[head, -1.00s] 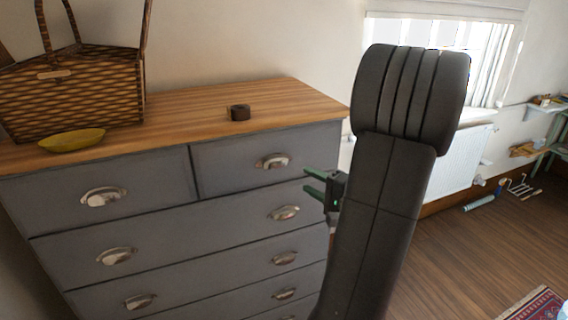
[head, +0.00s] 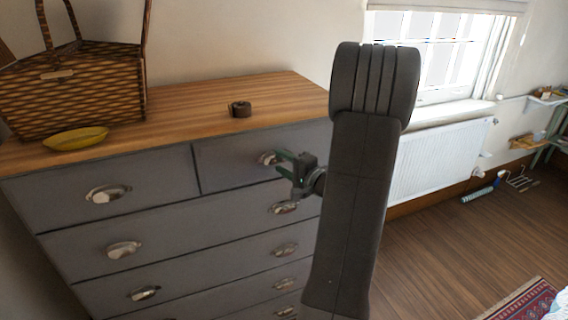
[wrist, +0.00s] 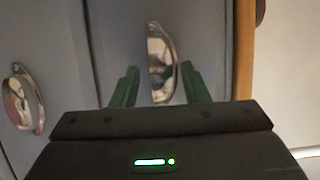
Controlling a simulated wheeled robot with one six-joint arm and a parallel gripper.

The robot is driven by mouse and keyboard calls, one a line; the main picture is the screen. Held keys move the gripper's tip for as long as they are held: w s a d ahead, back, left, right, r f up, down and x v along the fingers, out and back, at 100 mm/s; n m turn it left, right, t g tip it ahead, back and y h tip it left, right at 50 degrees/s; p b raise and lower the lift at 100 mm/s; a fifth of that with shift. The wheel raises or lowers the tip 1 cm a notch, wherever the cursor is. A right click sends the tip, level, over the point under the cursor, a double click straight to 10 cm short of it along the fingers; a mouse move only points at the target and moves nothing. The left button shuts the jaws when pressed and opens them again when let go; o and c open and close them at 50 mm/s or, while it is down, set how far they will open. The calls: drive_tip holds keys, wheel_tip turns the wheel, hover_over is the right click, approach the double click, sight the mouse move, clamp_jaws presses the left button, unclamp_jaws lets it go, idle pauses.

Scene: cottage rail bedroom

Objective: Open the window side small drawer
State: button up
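The window side small drawer (head: 228,152) is the top right drawer of the grey dresser, and its front looks flush with the dresser. Its silver cup handle (head: 267,158) is partly behind my gripper in the head view. My gripper (head: 279,162) has green fingers pointing at this handle. In the wrist view the handle (wrist: 161,62) lies ahead between the two spread fingertips (wrist: 158,80). The fingers are open, with a gap on each side of the handle. I cannot tell whether a finger touches it.
The dresser's wooden top (head: 190,105) holds a wicker basket (head: 70,90), a yellow bowl (head: 75,138) and a small dark roll (head: 240,109). A lower drawer's handle (wrist: 22,100) shows at left in the wrist view. A radiator (head: 440,160) and open floor lie to the right.

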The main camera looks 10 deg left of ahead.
clamp_jaws()
drive_tip(key=shift+s+d+f+b, duration=0.2)
drive_tip(key=shift+s+b, duration=0.1)
drive_tip(key=s+d+b, duration=0.4)
drive_tip(key=s+d, duration=0.3)
drive_tip(key=s, duration=0.3)
drive_tip(key=s+d+b, duration=0.5)
drive_tip(key=s+d, duration=0.2)
drive_tip(key=s, duration=0.3)
drive_tip(key=shift+s, duration=0.4)
drive_tip(key=shift+o, duration=0.4)
unclamp_jaws()
drive_tip(key=shift+w, duration=0.15)
drive_tip(key=shift+r, duration=0.1)
drive_tip(key=shift+d, duration=0.1)
drive_tip(key=b+v, duration=0.1)
drive_tip(key=v, duration=1.2)
drive_tip(key=shift+s+d, duration=0.2)
drive_tip(key=shift+s, duration=0.1)
